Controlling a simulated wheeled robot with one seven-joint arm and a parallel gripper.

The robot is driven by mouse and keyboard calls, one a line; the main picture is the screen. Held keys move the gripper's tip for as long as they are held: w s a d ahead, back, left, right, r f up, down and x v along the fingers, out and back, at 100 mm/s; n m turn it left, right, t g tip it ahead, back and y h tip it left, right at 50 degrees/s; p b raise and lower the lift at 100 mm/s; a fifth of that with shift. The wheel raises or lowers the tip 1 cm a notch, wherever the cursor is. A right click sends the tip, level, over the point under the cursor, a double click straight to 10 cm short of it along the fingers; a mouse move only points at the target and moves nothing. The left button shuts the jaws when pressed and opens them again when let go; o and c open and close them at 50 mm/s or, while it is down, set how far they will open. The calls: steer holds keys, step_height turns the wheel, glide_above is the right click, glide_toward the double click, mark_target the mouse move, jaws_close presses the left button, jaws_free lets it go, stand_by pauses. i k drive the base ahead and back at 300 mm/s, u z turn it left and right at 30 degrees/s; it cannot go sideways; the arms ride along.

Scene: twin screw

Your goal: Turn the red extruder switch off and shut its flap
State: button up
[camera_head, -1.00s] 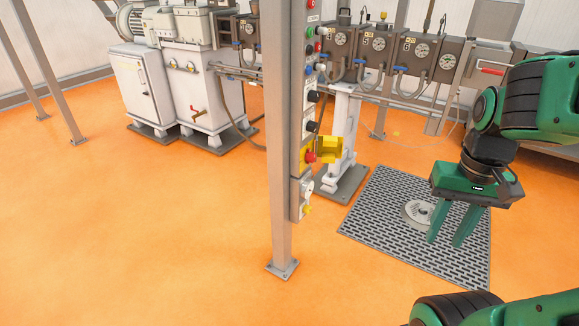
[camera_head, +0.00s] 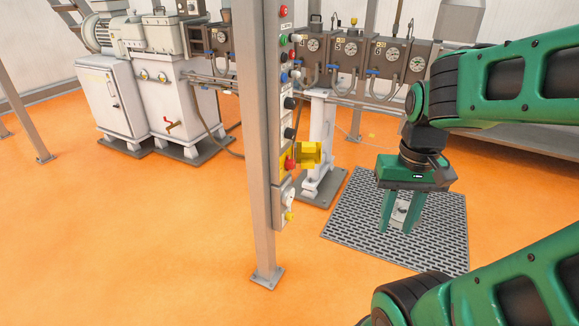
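The red switch (camera_head: 290,164) sits on a yellow plate, low on the narrow control panel fixed to the grey post. Its yellow flap (camera_head: 308,154) stands open, sticking out to the right of the switch. My gripper (camera_head: 397,229) hangs to the right of the panel, over the floor grating, pointing down. Which position the switch is in is too small to tell.
The grey post (camera_head: 257,180) stands on the orange floor in front of the machine. Several other knobs and buttons line the panel (camera_head: 287,85) above the switch. A white pedestal (camera_head: 321,150) is behind the flap. The floor at left is clear.

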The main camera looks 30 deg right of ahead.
mark_target(290, 164)
steer(key=i, duration=0.9)
steer(key=z, duration=0.05)
